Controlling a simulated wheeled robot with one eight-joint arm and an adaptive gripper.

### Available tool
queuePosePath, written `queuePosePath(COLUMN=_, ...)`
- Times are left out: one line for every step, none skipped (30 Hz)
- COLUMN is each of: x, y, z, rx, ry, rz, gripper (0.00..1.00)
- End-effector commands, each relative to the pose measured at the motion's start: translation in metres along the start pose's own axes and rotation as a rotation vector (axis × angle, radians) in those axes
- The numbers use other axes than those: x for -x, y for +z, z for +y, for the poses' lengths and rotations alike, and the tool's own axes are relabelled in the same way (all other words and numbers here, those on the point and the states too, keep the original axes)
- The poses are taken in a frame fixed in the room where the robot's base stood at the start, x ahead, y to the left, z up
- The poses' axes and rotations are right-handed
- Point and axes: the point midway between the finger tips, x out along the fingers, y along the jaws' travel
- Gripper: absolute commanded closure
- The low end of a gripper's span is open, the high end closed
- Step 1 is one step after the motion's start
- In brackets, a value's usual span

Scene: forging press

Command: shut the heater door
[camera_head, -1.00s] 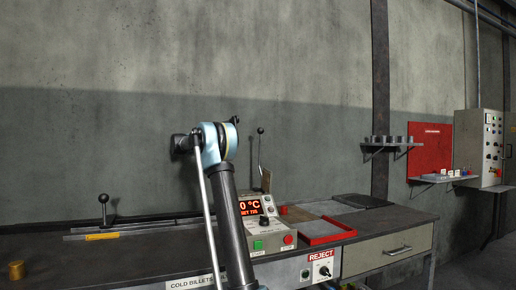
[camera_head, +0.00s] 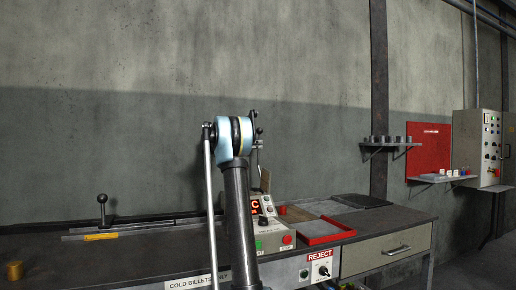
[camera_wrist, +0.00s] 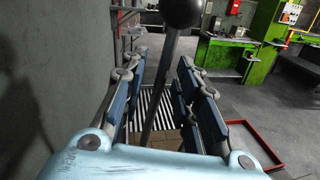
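A lever with a black ball knob (camera_wrist: 181,10) and a thin dark rod (camera_wrist: 160,88) stands between the fingers of my gripper (camera_wrist: 157,72) in the wrist view. The fingers are open, one on each side of the rod, with a gap visible on both sides. In the head view my arm hides most of the gripper and lever. The control box (camera_head: 273,238) with a lit red display (camera_head: 256,207) is partly behind my arm. A small brownish upright panel (camera_head: 265,181) shows above it; I cannot tell whether it is the heater door.
A red-rimmed tray (camera_head: 325,237) lies right of the control box, above the REJECT panel (camera_head: 321,257). Another black-knobbed lever (camera_head: 102,200) and a brass-coloured cylinder (camera_head: 15,270) are on the left bench. The concrete wall (camera_wrist: 40,90) is close on the left in the wrist view.

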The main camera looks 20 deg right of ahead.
Motion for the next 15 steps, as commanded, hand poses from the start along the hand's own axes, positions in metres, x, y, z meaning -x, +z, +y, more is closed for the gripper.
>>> queuePosePath(x=-0.0056, y=0.0001, z=-0.0005, rx=0.000, ry=-0.002, rz=0.000, gripper=0.71)
queuePosePath(x=-0.0078, y=0.0001, z=-0.0006, rx=0.000, ry=-0.002, rz=0.000, gripper=0.71)
queuePosePath(x=-0.0101, y=0.0001, z=-0.0006, rx=0.000, ry=-0.002, rz=0.000, gripper=0.71)
queuePosePath(x=-0.0115, y=0.0001, z=-0.0006, rx=0.000, ry=-0.002, rz=0.000, gripper=0.71)
queuePosePath(x=-0.0126, y=0.0001, z=-0.0005, rx=0.000, ry=-0.001, rz=0.000, gripper=0.71)
queuePosePath(x=-0.0137, y=0.0001, z=-0.0004, rx=0.000, ry=-0.001, rz=0.000, gripper=0.71)
queuePosePath(x=-0.0143, y=0.0001, z=-0.0004, rx=0.000, ry=-0.001, rz=0.000, gripper=0.71)
queuePosePath(x=-0.0147, y=0.0001, z=-0.0003, rx=0.000, ry=0.000, rz=0.000, gripper=0.71)
queuePosePath(x=-0.0149, y=0.0000, z=-0.0003, rx=0.000, ry=0.000, rz=0.000, gripper=0.71)
queuePosePath(x=-0.0150, y=0.0000, z=-0.0003, rx=0.000, ry=0.000, rz=0.000, gripper=0.71)
queuePosePath(x=-0.0150, y=0.0000, z=-0.0003, rx=0.000, ry=0.000, rz=0.000, gripper=0.71)
queuePosePath(x=-0.0149, y=0.0000, z=-0.0003, rx=0.000, ry=0.000, rz=0.000, gripper=0.71)
queuePosePath(x=-0.0149, y=0.0000, z=-0.0003, rx=0.000, ry=0.000, rz=0.000, gripper=0.71)
queuePosePath(x=-0.0148, y=0.0000, z=-0.0003, rx=0.000, ry=0.000, rz=0.000, gripper=0.71)
queuePosePath(x=-0.0148, y=0.0000, z=-0.0003, rx=0.000, ry=0.000, rz=0.000, gripper=0.74)
